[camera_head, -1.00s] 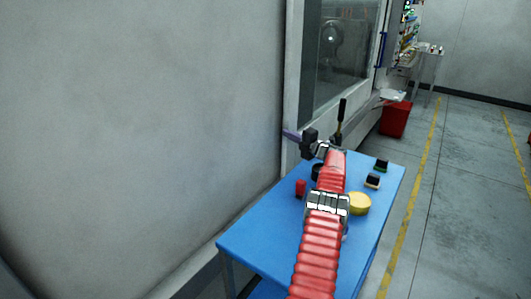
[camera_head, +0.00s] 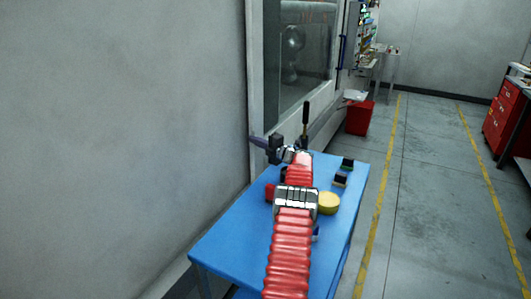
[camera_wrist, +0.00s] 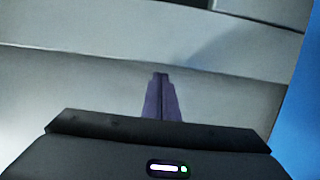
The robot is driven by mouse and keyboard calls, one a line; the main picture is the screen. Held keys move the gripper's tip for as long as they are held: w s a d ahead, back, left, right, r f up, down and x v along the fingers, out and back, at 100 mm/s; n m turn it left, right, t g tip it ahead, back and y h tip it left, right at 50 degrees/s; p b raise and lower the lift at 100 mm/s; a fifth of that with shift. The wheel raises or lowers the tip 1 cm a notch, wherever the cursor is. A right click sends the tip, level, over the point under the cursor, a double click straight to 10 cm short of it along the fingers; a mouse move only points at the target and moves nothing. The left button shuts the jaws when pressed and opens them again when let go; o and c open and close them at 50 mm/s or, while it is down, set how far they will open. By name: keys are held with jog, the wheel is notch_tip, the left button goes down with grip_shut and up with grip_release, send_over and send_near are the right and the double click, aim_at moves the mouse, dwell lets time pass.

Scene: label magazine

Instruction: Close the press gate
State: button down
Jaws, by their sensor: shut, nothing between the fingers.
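The press gate appears to be the light-framed panel with a dark window (camera_head: 300,60) on the machine at the upper middle of the head view. A blue upright handle (camera_head: 341,50) is at its right side. I cannot tell how far the gate stands open. My gripper (camera_head: 257,142) is beside the lower left of the window frame, well left of the handle. Its purple fingers are shut and empty. In the wrist view the fingertips (camera_wrist: 160,75) point at a pale grey ledged surface; whether they touch it is unclear.
A blue table (camera_head: 225,245) stands under my arm, with a yellow round piece (camera_head: 329,203), a red piece (camera_head: 269,192) and small dark blocks (camera_head: 341,180). A red bin (camera_head: 360,118) is beyond it. Red drawers (camera_head: 505,120) are at the far right. The floor between is clear.

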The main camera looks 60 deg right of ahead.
jog(key=s+a, duration=0.5)
jog(key=s, duration=0.4)
jog(key=shift+s+a, duration=0.15)
jog(key=shift+a, duration=0.05)
dwell(0.3)
